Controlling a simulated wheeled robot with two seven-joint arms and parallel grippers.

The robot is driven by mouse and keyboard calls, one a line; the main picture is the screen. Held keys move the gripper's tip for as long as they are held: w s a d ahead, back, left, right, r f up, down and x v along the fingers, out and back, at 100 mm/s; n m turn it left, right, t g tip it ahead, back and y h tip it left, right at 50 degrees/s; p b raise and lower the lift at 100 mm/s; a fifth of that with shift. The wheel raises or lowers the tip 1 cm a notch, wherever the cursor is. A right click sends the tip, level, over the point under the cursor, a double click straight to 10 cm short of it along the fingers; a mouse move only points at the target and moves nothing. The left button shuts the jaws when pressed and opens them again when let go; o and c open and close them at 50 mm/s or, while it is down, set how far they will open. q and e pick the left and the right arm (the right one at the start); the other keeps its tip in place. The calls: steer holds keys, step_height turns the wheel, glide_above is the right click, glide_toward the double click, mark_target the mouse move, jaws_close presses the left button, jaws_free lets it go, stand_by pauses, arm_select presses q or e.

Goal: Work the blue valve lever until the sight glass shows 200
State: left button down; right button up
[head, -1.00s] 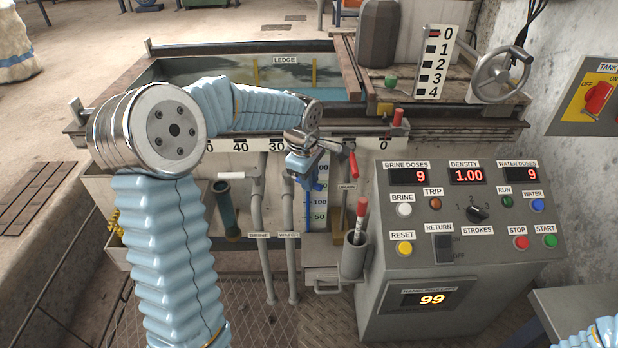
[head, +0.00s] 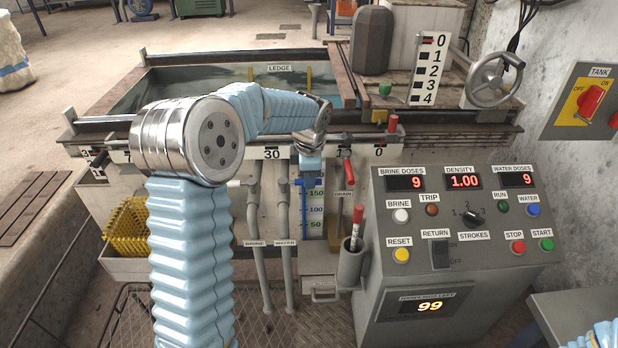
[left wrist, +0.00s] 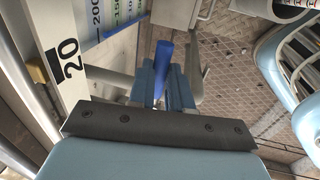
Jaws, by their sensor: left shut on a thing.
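My left gripper (head: 306,172) is in front of the tank's front wall, at the top of the sight glass. In the left wrist view the blue valve lever (left wrist: 163,58) stands between its two blue fingers (left wrist: 162,85), which are shut on it. In the head view the gripper mostly hides the lever. The sight glass (head: 314,208) has a scale marked 50, 100 and 150 below the gripper; its upper part is hidden there. The 200 mark (left wrist: 96,12) shows in the left wrist view. I cannot tell the liquid level. My right gripper is out of view.
The red drain lever (head: 347,172) is close to the right of my left gripper. A grey holder (head: 350,265) with a red-handled tool stands below it. The control panel (head: 465,235) is at the right, showing brine doses 9, density 1.00 and water doses 9.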

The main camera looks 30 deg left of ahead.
arm_select(q)
steer(key=shift+w, duration=0.1)
stand_by(0.4)
steer(key=c, duration=1.1)
jaws_free()
steer(key=shift+o, duration=0.2)
step_height(320, 180, up, 14)
steer(key=s+d+p, duration=0.1)
steer(key=s, duration=0.1)
steer(key=shift+s+d+f+p, duration=0.15)
steer(key=shift+d+f+p, duration=0.05)
steer(key=shift+p, duration=0.15)
